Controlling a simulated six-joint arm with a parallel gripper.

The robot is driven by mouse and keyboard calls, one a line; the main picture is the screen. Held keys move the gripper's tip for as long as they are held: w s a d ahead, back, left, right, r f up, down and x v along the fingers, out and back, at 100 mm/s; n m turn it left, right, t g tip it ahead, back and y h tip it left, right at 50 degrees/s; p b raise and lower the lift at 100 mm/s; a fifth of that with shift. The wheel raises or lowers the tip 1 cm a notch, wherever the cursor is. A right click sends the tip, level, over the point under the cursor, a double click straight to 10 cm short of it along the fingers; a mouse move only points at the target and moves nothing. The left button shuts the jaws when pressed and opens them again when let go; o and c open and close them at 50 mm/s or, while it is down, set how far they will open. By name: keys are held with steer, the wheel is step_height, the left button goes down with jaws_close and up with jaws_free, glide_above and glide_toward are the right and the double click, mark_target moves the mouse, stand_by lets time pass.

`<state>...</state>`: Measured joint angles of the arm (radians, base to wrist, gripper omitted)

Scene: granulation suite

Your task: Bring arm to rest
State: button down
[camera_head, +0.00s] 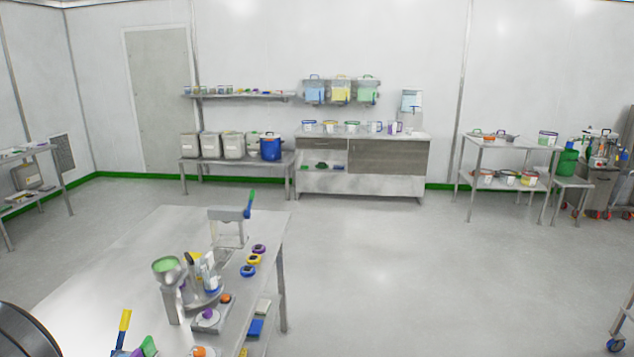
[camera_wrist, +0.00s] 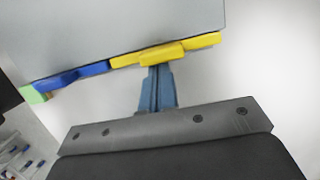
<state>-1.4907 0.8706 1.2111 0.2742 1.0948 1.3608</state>
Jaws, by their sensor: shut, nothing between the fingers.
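My gripper (camera_wrist: 158,88) shows in the wrist view. Its two blue-grey fingers are together, shut and empty, and point up the picture from the dark wrist body. Their tips lie close to a yellow bar (camera_wrist: 165,53) in the picture; I cannot tell whether they touch it. I cannot make out the gripper in the head view. A dark curved shape at that view's lower left corner may be part of my arm.
A blue piece (camera_wrist: 82,75) and a green piece (camera_wrist: 35,95) line a grey panel's edge (camera_wrist: 120,35) beside the yellow bar. A steel table (camera_head: 120,260) with small equipment stands in front. The floor (camera_head: 400,270) to its right is clear.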

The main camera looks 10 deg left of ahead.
steer(key=w+r, duration=0.6)
steer(key=r, duration=0.3)
steer(key=x, duration=0.8)
steer(key=shift+f, duration=0.3)
steer(key=s, duration=0.4)
steer(key=shift+s+f, duration=0.3)
steer(key=w, duration=1.3)
steer(key=shift+w, duration=0.15)
steer(key=w+v, duration=0.2)
steer(key=v, duration=0.9)
steer(key=w+d+n, duration=0.2)
steer(key=w+d, duration=0.6)
steer(key=w, duration=0.2)
steer(key=w+d+f+n+t, duration=0.1)
steer(key=w+d+n, duration=0.1)
steer(key=w+d, duration=0.6)
steer(key=shift+w+t+y, duration=0.3)
steer(key=shift+w, duration=0.95)
